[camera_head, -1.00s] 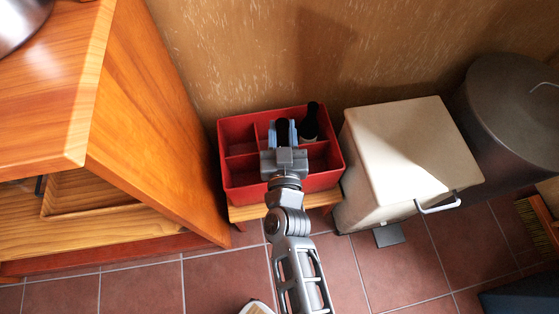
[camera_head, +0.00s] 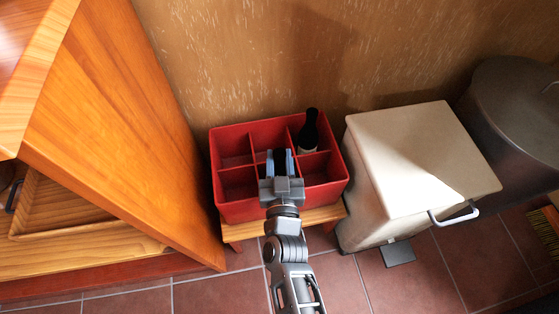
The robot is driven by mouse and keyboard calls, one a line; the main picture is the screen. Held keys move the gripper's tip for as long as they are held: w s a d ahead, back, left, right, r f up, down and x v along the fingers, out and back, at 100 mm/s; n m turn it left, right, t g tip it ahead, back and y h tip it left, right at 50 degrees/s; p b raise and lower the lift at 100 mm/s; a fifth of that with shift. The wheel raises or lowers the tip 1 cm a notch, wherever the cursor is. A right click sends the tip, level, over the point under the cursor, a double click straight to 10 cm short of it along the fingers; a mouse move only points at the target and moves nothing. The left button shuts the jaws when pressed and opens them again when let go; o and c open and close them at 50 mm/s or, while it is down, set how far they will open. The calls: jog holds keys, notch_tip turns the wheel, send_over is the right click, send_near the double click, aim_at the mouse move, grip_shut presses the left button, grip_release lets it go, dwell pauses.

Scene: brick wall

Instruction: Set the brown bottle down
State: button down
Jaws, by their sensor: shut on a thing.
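A red divided crate (camera_head: 236,211) stands on a low wooden stand against the wall. My gripper (camera_head: 280,160) is over the middle of the crate, its blue fingers shut on a dark thing, which I take to be the brown bottle (camera_head: 280,156). Only a small dark part of it shows between the fingers; my gripper hides the rest. I cannot tell whether its base touches the crate floor. A second dark bottle (camera_head: 309,131) with a pale label stands in the back right compartment. The left compartments and the front right one look empty.
A cream pedal bin (camera_head: 415,155) stands close to the crate's right. A dark round bin (camera_head: 515,110) is beyond it. A wooden cabinet (camera_head: 120,130) is close on the left. The low wooden stand (camera_head: 240,232) shows under the crate. Tiled floor lies in front.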

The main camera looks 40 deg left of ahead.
jog(key=shift+f, duration=0.1)
jog(key=c, duration=0.8)
grip_release()
jog(key=shift+r, duration=0.2)
jog(key=p+v, duration=0.3)
jog(key=v, duration=0.9)
jog(key=shift+d+f, duration=0.1)
